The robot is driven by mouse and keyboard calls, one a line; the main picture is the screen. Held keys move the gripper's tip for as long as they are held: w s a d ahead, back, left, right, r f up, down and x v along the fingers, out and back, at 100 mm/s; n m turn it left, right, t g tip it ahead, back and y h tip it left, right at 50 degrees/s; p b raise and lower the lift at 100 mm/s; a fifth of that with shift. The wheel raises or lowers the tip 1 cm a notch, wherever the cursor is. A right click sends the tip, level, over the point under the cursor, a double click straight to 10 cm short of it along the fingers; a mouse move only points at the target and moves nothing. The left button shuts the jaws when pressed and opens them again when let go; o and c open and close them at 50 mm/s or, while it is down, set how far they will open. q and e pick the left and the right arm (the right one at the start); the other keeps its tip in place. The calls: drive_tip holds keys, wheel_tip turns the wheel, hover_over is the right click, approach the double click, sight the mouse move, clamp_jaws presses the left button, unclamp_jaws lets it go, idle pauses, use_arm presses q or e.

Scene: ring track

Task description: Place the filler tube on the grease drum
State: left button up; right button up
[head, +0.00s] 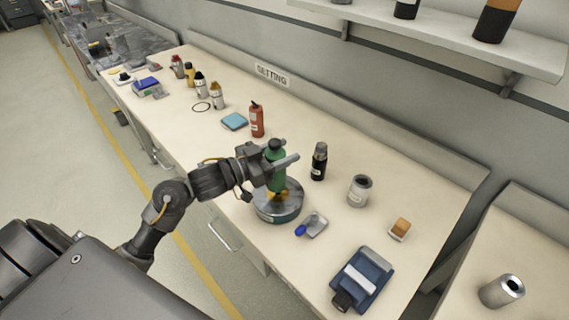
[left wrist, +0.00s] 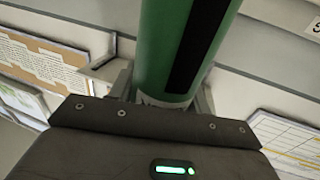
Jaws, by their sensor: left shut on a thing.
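The filler tube (head: 276,178) is green with a dark cap. My left gripper (head: 281,153) is shut around its upper part and holds it about upright. In the left wrist view the green tube (left wrist: 182,50) with a black stripe rises between the fingers. The grease drum (head: 277,212) is a low, round teal drum with a grey metal top, directly below the tube in the head view. A yellow-orange part (head: 286,195) shows at the tube's lower end, over the drum top. I cannot tell whether it touches the drum. My right gripper is not in view.
A blue-capped item (head: 311,226) lies close to the drum's right. A black bottle (head: 319,162), a grey can (head: 359,190) and a red bottle (head: 257,120) stand behind. A blue device (head: 361,279) lies at the front right. Bare bench (head: 420,190) shows at right.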

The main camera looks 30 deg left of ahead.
use_arm(q)
drive_tip(key=shift+w+d+f, duration=0.1)
drive_tip(key=shift+w+f, duration=0.25)
drive_tip(key=shift+f, duration=1.6)
drive_tip(key=shift+f, duration=0.1)
drive_tip(key=o, duration=1.4)
drive_tip(key=shift+b+v, duration=0.8)
drive_tip(key=shift+v, duration=5.25)
